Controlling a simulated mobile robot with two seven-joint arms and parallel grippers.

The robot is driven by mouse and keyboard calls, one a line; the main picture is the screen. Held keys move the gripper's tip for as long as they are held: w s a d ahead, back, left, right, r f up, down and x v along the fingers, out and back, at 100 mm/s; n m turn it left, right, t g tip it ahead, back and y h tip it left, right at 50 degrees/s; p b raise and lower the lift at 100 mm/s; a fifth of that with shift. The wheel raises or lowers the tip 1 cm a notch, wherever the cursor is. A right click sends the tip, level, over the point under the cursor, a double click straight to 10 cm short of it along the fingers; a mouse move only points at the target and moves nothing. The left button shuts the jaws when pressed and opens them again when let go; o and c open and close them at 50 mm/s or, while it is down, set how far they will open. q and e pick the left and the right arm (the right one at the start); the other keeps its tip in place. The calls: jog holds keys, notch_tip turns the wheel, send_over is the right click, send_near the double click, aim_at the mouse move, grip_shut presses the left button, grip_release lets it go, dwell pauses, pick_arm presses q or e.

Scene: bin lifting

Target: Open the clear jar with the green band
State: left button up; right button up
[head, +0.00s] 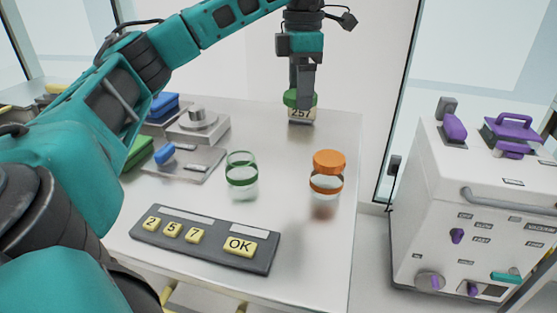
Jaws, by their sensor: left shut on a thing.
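The clear jar with the green band (242,182) stands upright on the table, left of the middle, and its top is open with no lid on it. A green lid (290,97) is at the tips of my left gripper (302,98), which is shut on it toward the back of the table. The gripper points down and partly hides the lid. My right gripper is not in view.
A clear jar with an orange lid (329,161) stands to the right. A keypad (205,238) lies in front. Grey devices (198,126) stand at left. A white cabinet (460,210) is at right.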

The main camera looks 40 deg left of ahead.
pick_arm(q)
jog(key=b, duration=0.2)
send_over(296, 179)
notch_tip(296, 179, down, 14)
jog(key=shift+r, duration=0.1)
jog(key=shift+f+b, duration=0.35)
jog(key=shift+f, duration=2)
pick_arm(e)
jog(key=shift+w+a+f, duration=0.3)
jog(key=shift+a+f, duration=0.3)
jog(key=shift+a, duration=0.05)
pick_arm(q)
jog(key=shift+f, duration=0.1)
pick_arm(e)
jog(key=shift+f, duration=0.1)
pick_arm(q)
jog(key=o, duration=1.2)
jog(key=shift+c, duration=0.2)
notch_tip(296, 179, up, 12)
jog(key=p, duration=0.2)
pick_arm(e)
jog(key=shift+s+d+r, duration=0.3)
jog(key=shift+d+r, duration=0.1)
pick_arm(q)
jog(key=shift+d, duration=0.1)
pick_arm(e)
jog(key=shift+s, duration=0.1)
